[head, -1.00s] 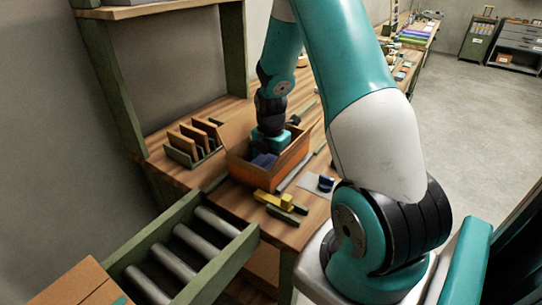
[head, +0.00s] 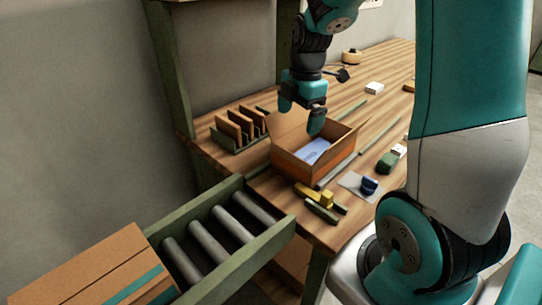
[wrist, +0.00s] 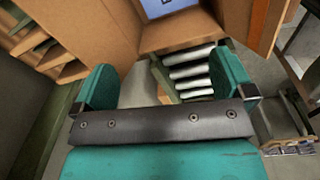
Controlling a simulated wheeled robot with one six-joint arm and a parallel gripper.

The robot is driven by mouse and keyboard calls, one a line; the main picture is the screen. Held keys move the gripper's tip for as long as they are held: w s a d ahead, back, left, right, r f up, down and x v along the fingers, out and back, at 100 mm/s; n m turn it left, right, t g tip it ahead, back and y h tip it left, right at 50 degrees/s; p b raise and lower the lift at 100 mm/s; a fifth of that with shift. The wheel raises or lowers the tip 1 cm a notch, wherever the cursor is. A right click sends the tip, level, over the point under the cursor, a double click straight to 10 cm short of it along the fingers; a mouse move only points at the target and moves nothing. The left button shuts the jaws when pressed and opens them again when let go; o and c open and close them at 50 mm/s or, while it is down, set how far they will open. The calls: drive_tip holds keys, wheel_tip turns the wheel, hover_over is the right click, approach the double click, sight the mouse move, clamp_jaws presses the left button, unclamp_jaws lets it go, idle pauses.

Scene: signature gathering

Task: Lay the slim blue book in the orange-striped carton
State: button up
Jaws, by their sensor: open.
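The orange-striped carton (head: 337,164) stands open on the wooden workbench, its flaps up. The slim blue book (head: 312,151) lies inside it, low down, showing as a light blue face; the carton's walls hide part of it. A bit of the blue book (wrist: 163,6) also shows at the top edge of the wrist view, beyond the brown cardboard. My gripper (head: 301,112) is above the carton, fingers spread apart. In the wrist view my gripper (wrist: 166,86) is open with nothing between its fingers.
A rack of brown upright pieces (head: 238,130) stands left of the carton. A yellow item (head: 312,194) and a blue stamp-like item (head: 369,186) lie in front. A roller conveyor (head: 230,222) with a closed box (head: 95,272) is at lower left.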

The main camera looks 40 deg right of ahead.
drive_tip(key=s+a+r+m+y, duration=0.1)
drive_tip(key=s+a+r+m, duration=0.15)
drive_tip(key=a, duration=0.55)
drive_tip(key=s+a+r+m+y, duration=0.1)
drive_tip(key=s+a+r+m, duration=0.2)
drive_tip(key=a, duration=0.5)
drive_tip(key=s+a+r+m+y, duration=0.1)
drive_tip(key=s+a+m, duration=0.4)
drive_tip(key=s+a, duration=0.4)
drive_tip(key=s, duration=0.3)
drive_tip(key=shift+s+a+g+y, duration=0.15)
drive_tip(key=shift+a+g+y, duration=0.1)
drive_tip(key=shift+g+y, duration=0.05)
